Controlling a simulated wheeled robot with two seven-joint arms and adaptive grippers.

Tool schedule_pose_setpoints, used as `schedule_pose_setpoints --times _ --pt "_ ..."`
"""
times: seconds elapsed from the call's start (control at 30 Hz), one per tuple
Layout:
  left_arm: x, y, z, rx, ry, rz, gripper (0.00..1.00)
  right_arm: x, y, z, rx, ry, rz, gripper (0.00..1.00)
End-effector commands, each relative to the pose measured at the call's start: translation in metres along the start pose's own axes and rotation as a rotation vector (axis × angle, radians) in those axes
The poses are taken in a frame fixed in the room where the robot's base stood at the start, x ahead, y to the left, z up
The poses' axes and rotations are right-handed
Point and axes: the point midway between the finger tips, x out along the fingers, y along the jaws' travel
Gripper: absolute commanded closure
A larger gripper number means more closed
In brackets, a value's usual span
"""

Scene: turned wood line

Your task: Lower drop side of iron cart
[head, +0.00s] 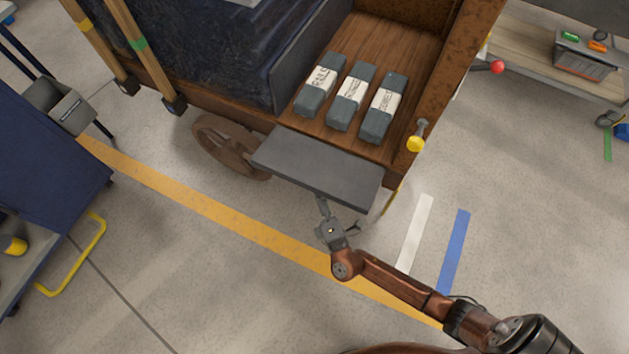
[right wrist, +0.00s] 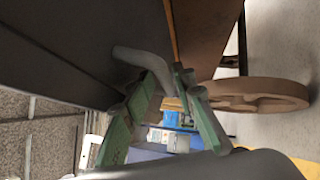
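The iron cart (head: 375,45) has rusty brown walls and a wooden floor. Its drop side (head: 318,167), a plain dark grey panel, leans outward from the near edge of the floor, partly lowered or flat; the exact angle is hard to tell. My right gripper (head: 328,224) is at its outer lower edge. In the right wrist view, a bent grey handle (right wrist: 143,58) below the dark panel (right wrist: 50,60) runs between the green fingers of my right gripper (right wrist: 166,78), which appear closed on it. My left gripper is not in view.
Three grey wrapped bars (head: 352,96) lie on the cart floor. A yellow-knobbed pin (head: 416,143) is at the right corner post. A cart wheel (head: 230,147) is left of the panel. The floor in front is clear, with a yellow line (head: 205,203).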

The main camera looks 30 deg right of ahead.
Motion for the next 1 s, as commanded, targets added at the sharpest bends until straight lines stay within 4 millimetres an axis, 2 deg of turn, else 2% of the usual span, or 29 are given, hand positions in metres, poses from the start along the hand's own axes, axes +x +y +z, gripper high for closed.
schedule_pose_setpoints --times 0.3,0.5,0.7,0.93,1.0 --pt "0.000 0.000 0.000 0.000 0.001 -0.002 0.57 -0.066 -0.001 0.000 -0.001 0.003 -0.004 0.73" --pt "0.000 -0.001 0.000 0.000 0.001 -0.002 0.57 -0.098 -0.002 0.000 -0.001 0.002 -0.005 0.73" --pt "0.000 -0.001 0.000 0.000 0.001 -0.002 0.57 -0.110 -0.002 0.000 -0.002 0.002 -0.004 0.73" --pt "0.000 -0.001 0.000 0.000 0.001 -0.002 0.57 -0.111 -0.002 0.000 -0.002 0.002 -0.004 0.73" --pt "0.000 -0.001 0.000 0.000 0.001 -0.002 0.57 -0.111 -0.002 0.000 -0.001 0.002 -0.006 0.76"
